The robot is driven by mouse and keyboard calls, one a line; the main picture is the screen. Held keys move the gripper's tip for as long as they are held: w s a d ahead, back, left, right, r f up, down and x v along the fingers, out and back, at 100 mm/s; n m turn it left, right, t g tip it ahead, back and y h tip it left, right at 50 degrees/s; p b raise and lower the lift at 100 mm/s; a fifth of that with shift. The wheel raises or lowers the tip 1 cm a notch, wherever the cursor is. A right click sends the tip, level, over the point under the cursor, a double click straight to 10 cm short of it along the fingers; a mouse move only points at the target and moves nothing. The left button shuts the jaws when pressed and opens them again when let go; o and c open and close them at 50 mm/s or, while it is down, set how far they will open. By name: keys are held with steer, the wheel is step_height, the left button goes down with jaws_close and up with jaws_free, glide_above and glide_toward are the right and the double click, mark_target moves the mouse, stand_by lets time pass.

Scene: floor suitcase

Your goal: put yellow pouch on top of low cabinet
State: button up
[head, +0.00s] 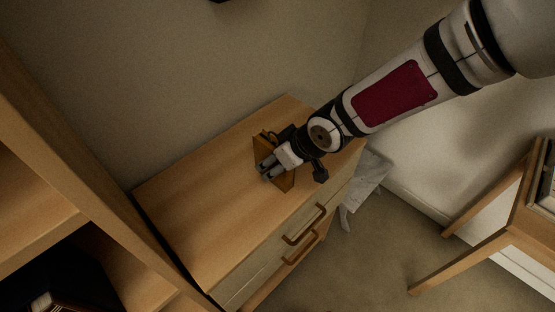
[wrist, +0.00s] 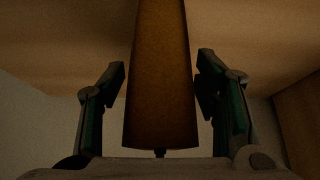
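The yellow pouch (head: 262,146) looks brownish-yellow in this light and stands upright on or just over the wooden top of the low cabinet (head: 205,215); its contact with the top is hard to see. My gripper (head: 273,168) is at the pouch, with a finger on each side. In the wrist view the pouch (wrist: 160,85) fills the middle between my fingertips (wrist: 160,78). My gripper hides part of the pouch in the head view.
A wooden shelf unit (head: 85,150) stands at the left, close to the cabinet. Two drawer handles (head: 304,224) stick out of the cabinet front. A grey-white crumpled item (head: 362,185) lies beside the cabinet. A wooden table (head: 505,225) stands at the right. The cabinet's left top is clear.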

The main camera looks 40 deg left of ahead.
steer(key=shift+r, duration=0.3)
steer(key=p+v, duration=0.2)
steer(key=v, duration=0.9)
steer(key=shift+d+r+p, duration=0.25)
steer(key=shift+r+p, duration=0.05)
steer(key=w+d+r+m+t+h, duration=0.1)
steer(key=w+d+r+m+h, duration=0.1)
steer(key=d, duration=0.7)
steer(key=w+d+r+m+t+h, duration=0.1)
steer(key=d+r+m+h, duration=0.15)
steer(key=d, duration=0.55)
steer(key=w+d+r+m+t+h, duration=0.1)
steer(key=w+d+r+m+h, duration=0.15)
steer(key=d, duration=0.65)
steer(key=s+d+r+m, duration=0.4)
steer(key=s+d+m, duration=0.1)
steer(key=s+d, duration=0.3)
steer(key=s+d+r+m, duration=0.4)
steer(key=s+d+m, duration=0.1)
steer(key=s+d, duration=0.3)
steer(key=shift+s+d+r, duration=0.15)
steer(key=shift+s+r, duration=0.05)
steer(key=shift+r, duration=0.1)
